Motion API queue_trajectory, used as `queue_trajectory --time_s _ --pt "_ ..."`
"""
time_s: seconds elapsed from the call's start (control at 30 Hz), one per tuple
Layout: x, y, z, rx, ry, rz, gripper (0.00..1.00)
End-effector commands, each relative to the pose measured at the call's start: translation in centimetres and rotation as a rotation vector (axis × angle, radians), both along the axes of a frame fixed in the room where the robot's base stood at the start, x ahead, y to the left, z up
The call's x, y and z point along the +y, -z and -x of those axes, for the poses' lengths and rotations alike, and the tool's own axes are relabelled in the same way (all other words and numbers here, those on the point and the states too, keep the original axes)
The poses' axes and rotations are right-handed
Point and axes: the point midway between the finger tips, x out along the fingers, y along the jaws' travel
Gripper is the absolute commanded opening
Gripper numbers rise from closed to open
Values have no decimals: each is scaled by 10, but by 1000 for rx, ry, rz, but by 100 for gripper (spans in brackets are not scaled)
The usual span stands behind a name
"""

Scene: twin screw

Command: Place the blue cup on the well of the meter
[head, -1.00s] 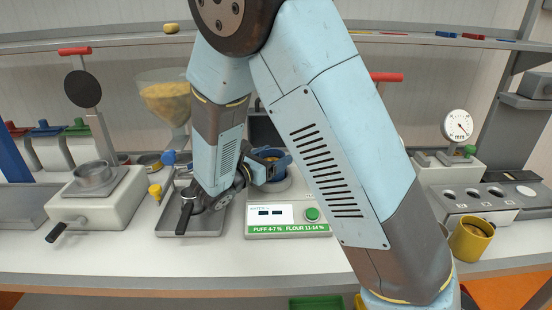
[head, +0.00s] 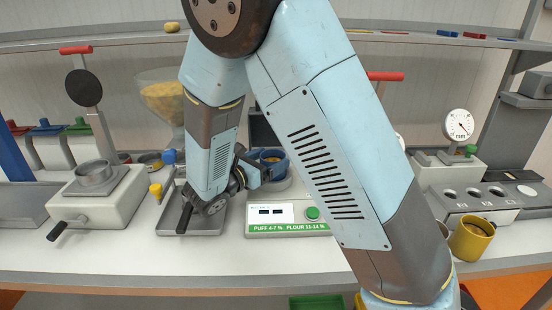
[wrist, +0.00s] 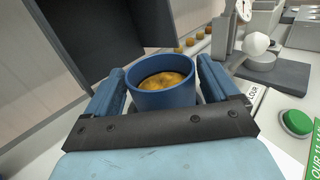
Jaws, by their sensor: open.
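The blue cup (head: 273,157) stands upright on the round grey well of the meter (head: 284,228), with yellow-brown contents visible in the wrist view (wrist: 163,98). The meter has a small display, a green button and a green label strip. My gripper (wrist: 161,70) is open, with one blue finger on each side of the cup and a narrow gap showing beside it. In the head view, my gripper is at the left side of the cup. The well is largely hidden under the cup.
A grey tray (head: 212,224) lies left of the meter, under my forearm. A yellow cup (head: 471,238) stands at the right, near a block with round holes (head: 472,203). A dial gauge (head: 458,125) stands behind it. The bench front is clear.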

Motion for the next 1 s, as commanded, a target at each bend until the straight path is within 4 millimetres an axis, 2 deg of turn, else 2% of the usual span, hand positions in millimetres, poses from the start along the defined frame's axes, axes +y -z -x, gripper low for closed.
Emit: queue_trajectory --time_s 0.2,0.5,0.7,1.0 --pt "33 0 29 -1 -3 -1 88" --pt "64 0 60 -1 0 -1 88" --pt "72 0 67 -1 1 -1 88" --pt "71 0 67 0 2 -1 88"
